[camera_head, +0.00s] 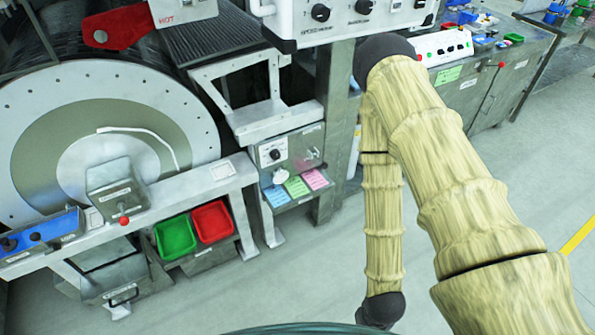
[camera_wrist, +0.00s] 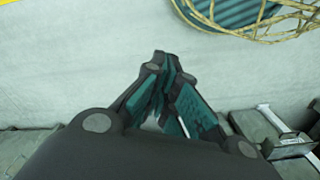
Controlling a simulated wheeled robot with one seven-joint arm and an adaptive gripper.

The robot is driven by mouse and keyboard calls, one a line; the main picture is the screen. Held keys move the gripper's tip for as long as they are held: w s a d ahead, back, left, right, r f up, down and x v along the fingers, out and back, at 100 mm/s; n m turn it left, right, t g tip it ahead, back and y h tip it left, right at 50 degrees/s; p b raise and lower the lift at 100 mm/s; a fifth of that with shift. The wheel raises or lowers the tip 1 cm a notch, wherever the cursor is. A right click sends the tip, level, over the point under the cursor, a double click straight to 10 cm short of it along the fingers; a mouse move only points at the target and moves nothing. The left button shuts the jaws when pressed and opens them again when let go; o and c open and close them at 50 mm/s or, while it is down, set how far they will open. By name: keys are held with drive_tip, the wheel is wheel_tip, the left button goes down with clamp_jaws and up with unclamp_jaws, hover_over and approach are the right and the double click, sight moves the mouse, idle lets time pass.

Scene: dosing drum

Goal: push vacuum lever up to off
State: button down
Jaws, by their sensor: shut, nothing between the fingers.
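A grey box (camera_head: 115,188) with a short lever ending in a red ball knob (camera_head: 124,221) sits on the grey rail in front of the drum, in the head view. The knob hangs at the box's lower edge. I cannot read its label, so I cannot tell whether this is the vacuum lever. My gripper (camera_wrist: 170,70) is shut and empty in the wrist view, with pale floor beyond its fingertips. It does not show in the head view, where my arm folds down at the right, well apart from the red knob.
The big round drum (camera_head: 85,140) stands at the left. Green (camera_head: 175,237) and red (camera_head: 213,222) bins sit under the rail. A control box (camera_head: 290,150) stands right of the drum. The floor (camera_head: 285,285) in front is clear.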

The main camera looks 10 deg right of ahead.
drive_tip(key=shift+w+a, duration=0.1)
drive_tip(key=shift+w, duration=0.1)
drive_tip(key=w+d+f+n+t+b, duration=0.25)
drive_tip(key=w+n+b, duration=0.3)
drive_tip(key=w, duration=0.35)
drive_tip(key=w+d+f+n+t+b, duration=0.15)
drive_tip(key=w+f+n+b, duration=0.35)
drive_tip(key=w, duration=0.5)
drive_tip(key=w+d+f+n+t+b, duration=0.25)
drive_tip(key=w+n+b, duration=0.25)
drive_tip(key=w+n, duration=0.3)
drive_tip(key=w+r+n+t+y+b, duration=0.2)
drive_tip(key=w+r+n+b, duration=0.1)
drive_tip(key=w+n+b, duration=0.4)
drive_tip(key=w+r+n+t+y+b, duration=0.2)
drive_tip(key=w+n+b, duration=0.5)
drive_tip(key=w+n, duration=0.6)
drive_tip(key=w+r+y, duration=0.1)
drive_tip(key=w, duration=0.3)
drive_tip(key=shift+w+t+b, duration=0.35)
drive_tip(key=shift+w+b, duration=0.05)
drive_tip(key=shift+a, duration=0.1)
